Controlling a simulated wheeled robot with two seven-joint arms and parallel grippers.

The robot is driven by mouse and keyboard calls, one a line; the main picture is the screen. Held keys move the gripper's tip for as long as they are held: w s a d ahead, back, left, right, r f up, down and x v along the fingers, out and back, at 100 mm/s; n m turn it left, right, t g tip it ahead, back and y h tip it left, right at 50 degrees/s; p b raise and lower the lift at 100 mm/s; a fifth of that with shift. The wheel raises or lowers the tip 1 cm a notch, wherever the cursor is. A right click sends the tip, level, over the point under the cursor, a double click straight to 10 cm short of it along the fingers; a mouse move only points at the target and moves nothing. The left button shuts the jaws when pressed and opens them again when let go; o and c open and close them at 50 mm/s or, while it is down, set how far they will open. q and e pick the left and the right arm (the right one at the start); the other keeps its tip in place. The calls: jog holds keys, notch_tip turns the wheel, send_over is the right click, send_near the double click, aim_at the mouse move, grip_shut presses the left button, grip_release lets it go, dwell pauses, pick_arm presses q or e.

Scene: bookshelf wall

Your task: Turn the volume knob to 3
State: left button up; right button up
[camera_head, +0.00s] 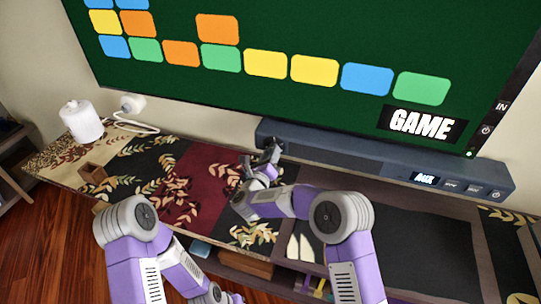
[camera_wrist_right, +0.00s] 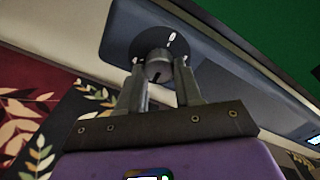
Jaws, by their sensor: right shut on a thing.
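The dark soundbar (camera_head: 330,150) lies along the wall-side edge of the cabinet, below the screen. In the right wrist view, a round black dial plate with a few pale marks is on the soundbar's end, and the grey volume knob (camera_wrist_right: 158,68) stands out from its middle. My right gripper (camera_wrist_right: 158,76) is shut on the knob, with one finger on each side. The marks are too small to read as numbers. In the head view my right gripper (camera_head: 272,153) is at the soundbar's left end and hides the knob. My left gripper is not in view.
A large screen (camera_head: 300,30) with coloured tiles hangs above the soundbar. A lit "AUX" display (camera_head: 425,178) and buttons are at the soundbar's right.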

dwell(0.3)
jog(key=o, duration=1)
jog(key=shift+o, duration=0.2)
jog(key=p+v, duration=0.1)
jog(key=v, duration=0.6)
jog(key=shift+s, duration=0.25)
